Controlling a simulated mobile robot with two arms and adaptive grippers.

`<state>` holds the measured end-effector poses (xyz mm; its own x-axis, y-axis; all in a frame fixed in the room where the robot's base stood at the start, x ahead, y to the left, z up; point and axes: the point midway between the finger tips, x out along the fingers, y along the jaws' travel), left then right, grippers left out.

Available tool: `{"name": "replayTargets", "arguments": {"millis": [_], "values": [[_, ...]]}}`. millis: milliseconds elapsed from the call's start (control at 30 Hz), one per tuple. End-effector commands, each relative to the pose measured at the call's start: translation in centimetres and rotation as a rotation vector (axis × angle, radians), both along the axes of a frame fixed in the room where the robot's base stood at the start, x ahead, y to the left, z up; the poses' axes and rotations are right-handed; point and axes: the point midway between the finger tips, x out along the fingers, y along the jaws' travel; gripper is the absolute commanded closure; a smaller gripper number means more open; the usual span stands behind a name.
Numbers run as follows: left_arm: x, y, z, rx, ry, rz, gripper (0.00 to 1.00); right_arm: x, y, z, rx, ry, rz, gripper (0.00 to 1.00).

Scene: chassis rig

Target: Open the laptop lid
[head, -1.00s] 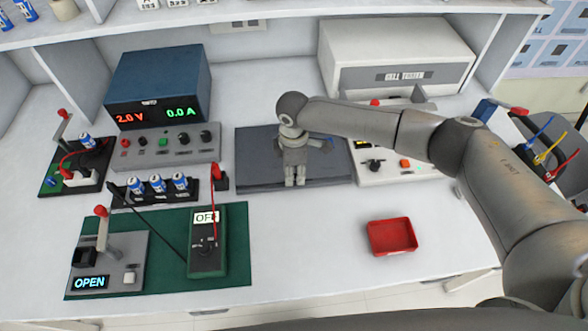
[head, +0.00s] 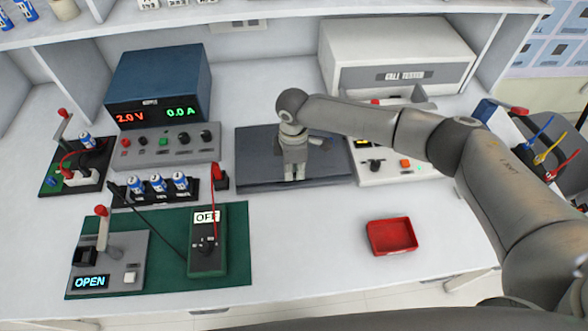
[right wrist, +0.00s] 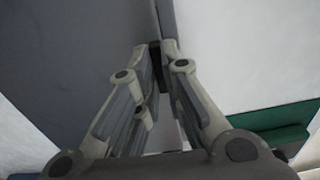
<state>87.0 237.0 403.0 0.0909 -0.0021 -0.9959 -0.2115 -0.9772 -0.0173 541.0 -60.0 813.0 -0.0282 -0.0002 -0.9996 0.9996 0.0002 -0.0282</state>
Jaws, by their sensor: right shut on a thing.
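The laptop (head: 255,165) is a dark grey flat slab, lying closed on the white bench in the middle of the head view. My right gripper (head: 294,176) is above it, pointing down to its near edge. In the right wrist view, my right gripper's fingers (right wrist: 160,60) are close together on the dark lid edge (right wrist: 160,20), shut on it. The wrist view shows the laptop's dark surface on the left and the white bench on the right. The forearm hides part of the laptop's back. My left gripper is not in view.
A power supply (head: 155,88) and control panel (head: 165,148) stand left of the laptop. A panel with knobs (head: 385,168) is close on its right. A green mat (head: 160,225) with a multimeter (head: 207,255) lies front left. A red tray (head: 391,237) sits front right.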

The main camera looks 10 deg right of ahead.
Motion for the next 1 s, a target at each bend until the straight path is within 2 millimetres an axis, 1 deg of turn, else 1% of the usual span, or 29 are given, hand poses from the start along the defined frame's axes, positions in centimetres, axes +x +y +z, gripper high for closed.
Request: {"name": "replayTargets", "arguments": {"millis": [233,367,500,600,800,1000], "values": [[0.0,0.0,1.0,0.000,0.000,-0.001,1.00,0.7,0.1,2.5,0.001,0.103,-0.004,1.00],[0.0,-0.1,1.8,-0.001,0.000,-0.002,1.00,1.2,0.0,4.2,0.001,0.102,-0.001,1.00],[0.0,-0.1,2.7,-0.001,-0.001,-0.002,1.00,2.2,0.0,6.3,0.002,0.099,-0.002,1.00],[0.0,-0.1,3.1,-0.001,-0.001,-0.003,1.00,3.1,0.0,7.5,0.002,0.097,-0.004,1.00],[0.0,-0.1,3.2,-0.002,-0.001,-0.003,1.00,4.6,0.0,9.3,0.002,0.093,-0.003,1.00],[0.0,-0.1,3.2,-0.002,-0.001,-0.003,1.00,5.7,-0.1,10.3,0.002,0.092,-0.005,1.00]]}}
